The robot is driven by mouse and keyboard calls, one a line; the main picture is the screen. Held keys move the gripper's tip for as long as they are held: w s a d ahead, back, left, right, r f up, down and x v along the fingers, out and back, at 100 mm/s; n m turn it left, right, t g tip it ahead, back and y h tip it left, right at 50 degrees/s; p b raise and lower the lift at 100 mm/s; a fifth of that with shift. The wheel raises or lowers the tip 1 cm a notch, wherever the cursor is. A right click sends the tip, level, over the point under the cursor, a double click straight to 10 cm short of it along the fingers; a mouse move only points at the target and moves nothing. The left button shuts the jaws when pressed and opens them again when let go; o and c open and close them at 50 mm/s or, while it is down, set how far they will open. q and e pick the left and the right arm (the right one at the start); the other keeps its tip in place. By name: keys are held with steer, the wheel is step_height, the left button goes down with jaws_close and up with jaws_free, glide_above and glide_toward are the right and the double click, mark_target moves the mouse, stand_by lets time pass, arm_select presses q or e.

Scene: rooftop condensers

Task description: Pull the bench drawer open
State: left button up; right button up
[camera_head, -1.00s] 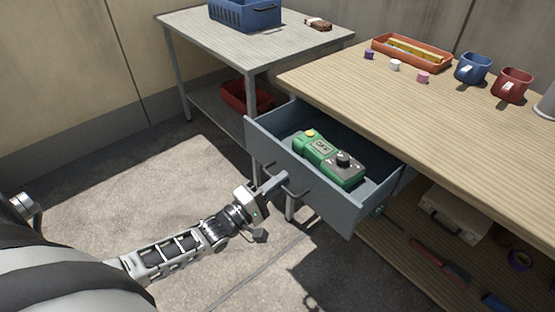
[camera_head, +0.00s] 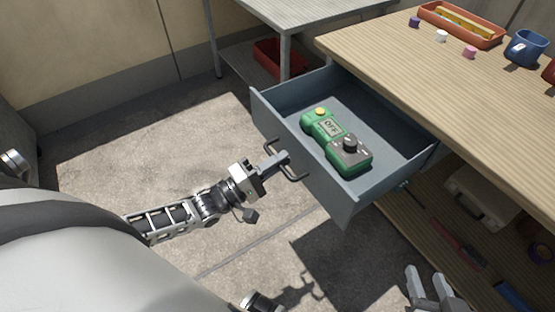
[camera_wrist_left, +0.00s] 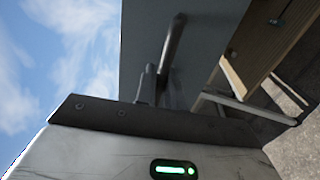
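The grey-blue bench drawer (camera_head: 325,188) stands well out from under the wooden bench top (camera_head: 400,75), its inside largely visible. A green handheld meter (camera_head: 336,143) with a display reading OFF lies in it. The dark bar handle (camera_head: 296,176) is on the drawer front. My left gripper (camera_head: 274,162) is at this handle, its fingers closed around the bar. In the left wrist view the handle (camera_wrist_left: 174,45) rises beside the finger (camera_wrist_left: 148,85) against the drawer front; the contact is partly hidden. My right gripper (camera_head: 432,288) is at the bottom right, empty, its fingers apart.
On the bench stand an orange tray (camera_head: 462,28), small coloured blocks and a blue mug (camera_head: 525,48). A lower shelf holds a pale case (camera_head: 482,195) and tools. A grey table (camera_head: 300,12) stands behind, with a red bin (camera_head: 278,58) below. The floor before the drawer is clear.

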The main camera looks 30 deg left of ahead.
arm_select(q)
steer(key=o, duration=0.3)
steer(key=shift+s+a+f, duration=0.1)
steer(key=shift+s, duration=0.15)
steer(key=v, duration=1.5)
steer(key=shift+a, duration=0.2)
steer(key=shift+s, duration=0.15)
